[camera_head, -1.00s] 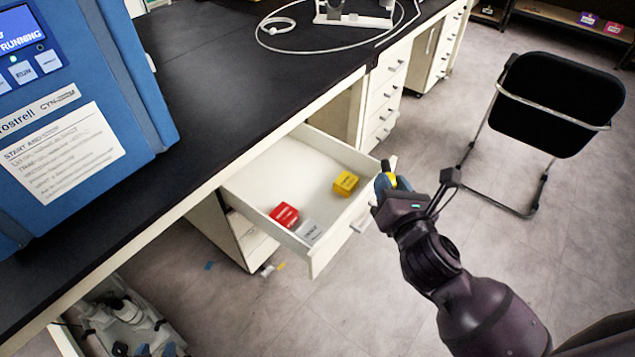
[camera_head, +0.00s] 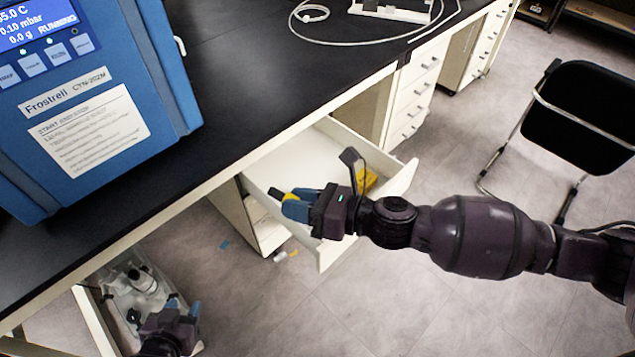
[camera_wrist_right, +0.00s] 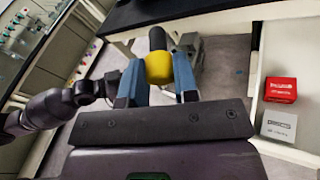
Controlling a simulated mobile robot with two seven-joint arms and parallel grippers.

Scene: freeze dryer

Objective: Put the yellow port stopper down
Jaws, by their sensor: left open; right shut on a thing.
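The yellow port stopper (camera_head: 290,196), with a black end, is between the blue fingers of my right gripper (camera_head: 294,205). In the right wrist view the yellow stopper (camera_wrist_right: 158,68) is gripped between both fingers, black end pointing away. In the head view my right gripper is over the left part of the open drawer (camera_head: 398,183), its arm coming from the right.
A blue freeze dryer (camera_head: 90,110) stands on the black bench (camera_head: 270,80). A black chair (camera_head: 585,110) is at right.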

